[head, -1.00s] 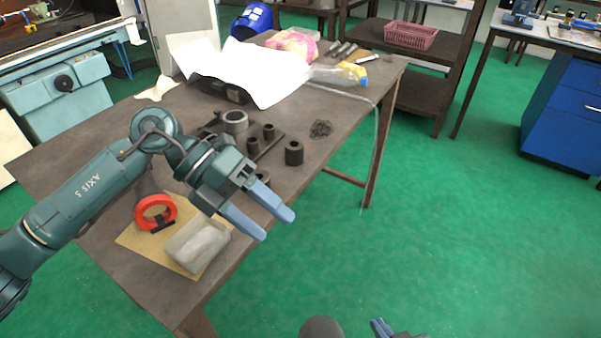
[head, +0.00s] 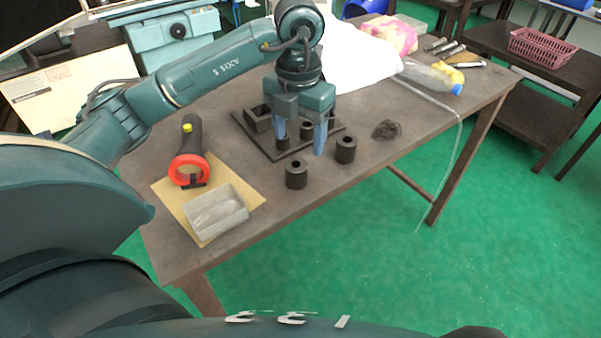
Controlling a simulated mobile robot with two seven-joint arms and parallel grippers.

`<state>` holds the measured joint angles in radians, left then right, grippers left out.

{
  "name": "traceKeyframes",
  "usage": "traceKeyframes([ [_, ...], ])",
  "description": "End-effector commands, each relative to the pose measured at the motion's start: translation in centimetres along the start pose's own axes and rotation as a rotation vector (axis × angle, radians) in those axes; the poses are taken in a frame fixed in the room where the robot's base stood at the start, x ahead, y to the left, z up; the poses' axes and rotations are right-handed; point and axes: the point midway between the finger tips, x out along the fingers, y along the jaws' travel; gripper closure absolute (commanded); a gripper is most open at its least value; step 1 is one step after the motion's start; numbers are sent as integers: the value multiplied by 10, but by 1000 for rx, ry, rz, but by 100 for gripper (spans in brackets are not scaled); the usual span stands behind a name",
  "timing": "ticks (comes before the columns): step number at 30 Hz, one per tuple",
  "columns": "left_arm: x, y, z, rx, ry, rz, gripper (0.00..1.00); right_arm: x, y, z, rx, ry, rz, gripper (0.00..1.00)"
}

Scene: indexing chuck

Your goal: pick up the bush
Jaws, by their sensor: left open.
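Two dark hollow bushes stand upright on the brown table: a front bush (head: 296,175) near the front edge and a right bush (head: 345,149). A dark base plate (head: 258,141) behind them carries smaller dark cylindrical parts, one (head: 306,131) between my fingers in the picture and one (head: 283,143) by the left fingertip. My left gripper (head: 300,146) points down over the plate, open, its blue fingers apart. The right finger is just left of the right bush in the picture; I cannot tell whether anything touches. The gripper hides part of the plate. My right gripper is not in view.
A grey box (head: 217,212) and a red-ringed tool (head: 189,166) are at the table's left front, on a tan sheet (head: 208,236). A dark tangle of shavings (head: 386,130) lies right of the bushes. White paper (head: 357,68) lies behind. The table's right front is bare.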

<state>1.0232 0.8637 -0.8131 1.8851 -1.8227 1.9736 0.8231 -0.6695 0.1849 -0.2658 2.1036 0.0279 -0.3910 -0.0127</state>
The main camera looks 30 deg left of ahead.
Motion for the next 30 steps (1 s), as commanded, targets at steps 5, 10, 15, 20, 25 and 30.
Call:
traceKeyframes([
  [5, 27, 0, -1, 1, 2, -1, 36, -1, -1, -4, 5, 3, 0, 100],
  [10, 38, 0, -1, 1, 0, -1, 36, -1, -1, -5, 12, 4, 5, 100],
  [15, 60, 2, -6, 2, 5, -1, 36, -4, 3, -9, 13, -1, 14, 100],
  [20, 81, 2, -6, 2, 1, -1, 36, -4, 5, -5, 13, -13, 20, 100],
  [25, 88, 2, -6, 3, -1, -3, 36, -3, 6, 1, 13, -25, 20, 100],
  [30, 88, 2, -6, 3, -2, -3, 38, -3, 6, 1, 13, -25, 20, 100],
])
